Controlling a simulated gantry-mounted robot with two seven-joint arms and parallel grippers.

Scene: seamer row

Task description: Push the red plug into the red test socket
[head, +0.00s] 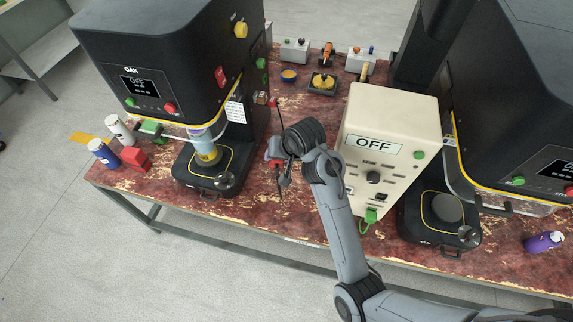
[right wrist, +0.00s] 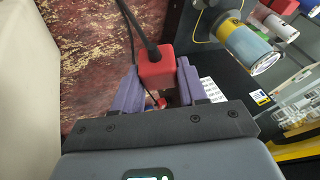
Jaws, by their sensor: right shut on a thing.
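My right gripper (head: 279,172) is shut on a red plug (right wrist: 156,66), between the OAK machine and the pale test box (head: 385,140). In the right wrist view, the purple fingers of the gripper (right wrist: 158,76) are on both sides of the plug, and a black cable runs up from it. The plug is held in the air above the table. I cannot make out a red test socket in either view. A green plug (head: 371,215) sits low on the front of the test box. My left gripper is not in view.
The OAK machine (head: 165,65) stands left, with a can (head: 207,150) on its plate. Another black machine (head: 520,110) stands right. Small boxes stand at the back. A worn red tabletop (head: 265,215) lies between.

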